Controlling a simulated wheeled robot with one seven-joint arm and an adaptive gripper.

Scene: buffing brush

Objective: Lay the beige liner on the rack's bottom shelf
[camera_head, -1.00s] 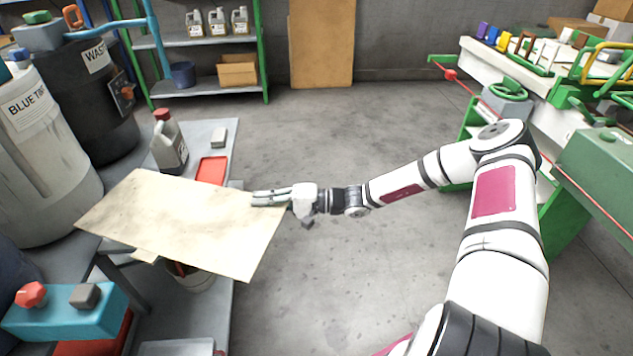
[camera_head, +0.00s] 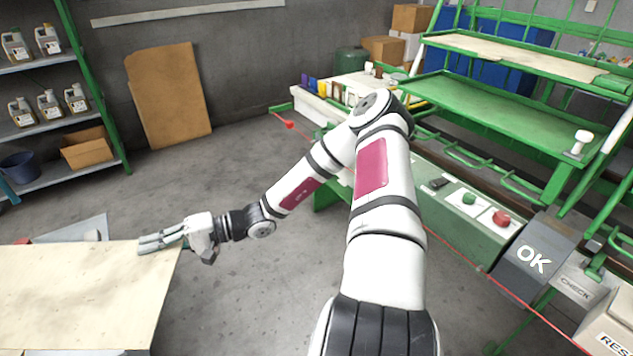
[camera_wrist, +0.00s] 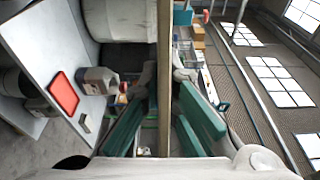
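The beige liner (camera_head: 75,295) is a thin, flat rectangular sheet at the lower left of the head view, partly cut off by the frame. My gripper (camera_head: 160,241) is shut on its right edge. In the wrist view the liner (camera_wrist: 164,70) shows edge-on as an upright strip between the green finger pads. The green rack stands at the upper right of the head view. The shelf above carries a similar beige sheet (camera_head: 520,57). Whether another shelf lies further down cannot be told.
A green machine with buttons (camera_head: 470,212) and an OK box (camera_head: 530,258) stand before the rack. A red line (camera_head: 470,262) runs along the front. The left shelving (camera_head: 60,100) holds jugs and a cardboard box. The grey floor (camera_head: 240,125) between is clear.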

